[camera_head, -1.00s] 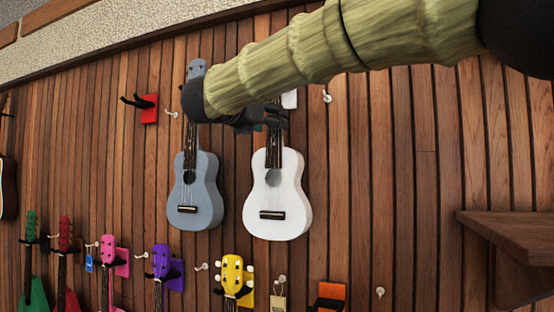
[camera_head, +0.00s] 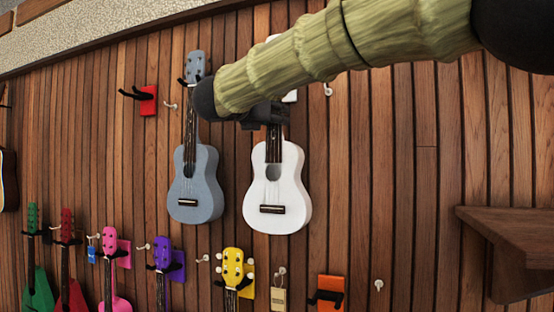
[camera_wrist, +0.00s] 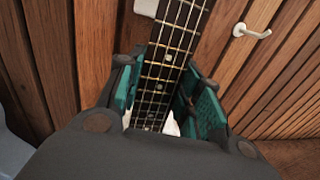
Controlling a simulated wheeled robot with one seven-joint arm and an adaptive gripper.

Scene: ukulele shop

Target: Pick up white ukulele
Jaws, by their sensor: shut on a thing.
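The white ukulele (camera_head: 277,190) hangs upright in front of the wood-panelled wall in the head view. My arm crosses in front of its upper neck and hides most of its head. My gripper (camera_head: 265,114) is at its neck, just above the body. In the wrist view my gripper (camera_wrist: 160,100) has its teal-padded fingers on both sides of the dark fretted neck (camera_wrist: 165,62), shut on it. A bit of the white body shows below, between the fingers.
A blue-grey ukulele (camera_head: 196,185) hangs close at the left. Several coloured ukuleles, such as a yellow one (camera_head: 233,268), hang lower. A white hook (camera_wrist: 252,31) sticks out right of the neck. A wooden shelf (camera_head: 510,230) juts out at the right. An empty orange hanger (camera_head: 327,292) is below.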

